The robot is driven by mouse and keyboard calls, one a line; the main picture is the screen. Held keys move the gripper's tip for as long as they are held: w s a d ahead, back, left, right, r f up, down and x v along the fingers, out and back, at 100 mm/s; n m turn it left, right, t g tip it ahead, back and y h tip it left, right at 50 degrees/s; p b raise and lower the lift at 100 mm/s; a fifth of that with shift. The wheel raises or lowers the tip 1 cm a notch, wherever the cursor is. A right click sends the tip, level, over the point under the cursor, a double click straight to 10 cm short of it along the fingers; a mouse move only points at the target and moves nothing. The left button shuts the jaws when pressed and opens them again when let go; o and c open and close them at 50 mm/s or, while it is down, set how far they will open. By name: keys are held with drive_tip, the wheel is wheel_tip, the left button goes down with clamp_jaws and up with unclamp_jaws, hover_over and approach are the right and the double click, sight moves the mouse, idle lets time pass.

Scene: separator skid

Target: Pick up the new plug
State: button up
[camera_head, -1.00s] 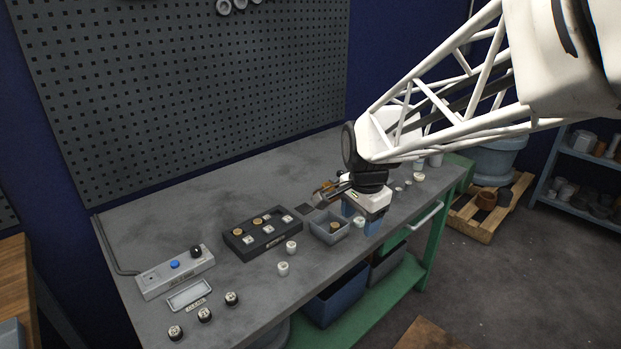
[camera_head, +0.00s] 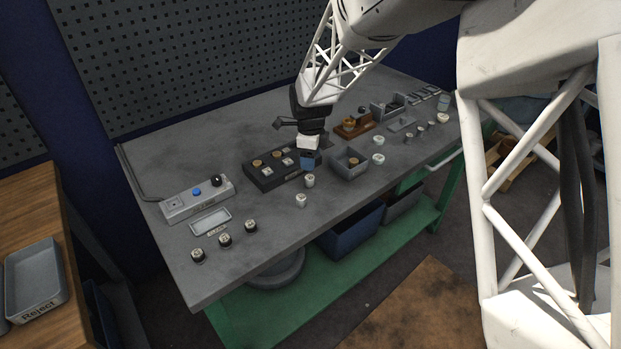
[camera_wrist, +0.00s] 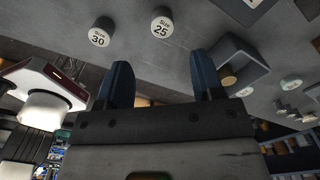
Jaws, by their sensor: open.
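Two white capped plugs (camera_head: 310,180) (camera_head: 301,200) stand upright on the grey bench in front of the black block. I cannot tell which plug counts as the new one. In the wrist view two white round plugs show, one marked Size 30 (camera_wrist: 100,33) and one marked Size 25 (camera_wrist: 162,26). My gripper (camera_head: 310,162) is by the right end of the black block, behind the two plugs. In the wrist view its blue fingers (camera_wrist: 162,78) are apart, with nothing between them; the Size 25 plug shows beyond the gap.
The black block (camera_head: 264,181) holds several brass and white plugs. A grey bin (camera_head: 346,172) with a brass plug stands to the right. A grey box with buttons (camera_head: 198,203), a small tray (camera_head: 210,222) and dark-sided plugs (camera_head: 225,240) are at left.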

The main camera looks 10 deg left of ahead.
sight(310, 177)
drive_tip(key=shift+w+a+f, duration=0.2)
drive_tip(key=shift+a+f, duration=0.15)
drive_tip(key=shift+f, duration=1.3)
drive_tip(key=shift+d+f, duration=0.15)
drive_tip(key=shift+f, duration=1.15)
drive_tip(key=shift+d+f, duration=0.1)
drive_tip(key=shift+f, duration=1.15)
drive_tip(key=c, duration=1)
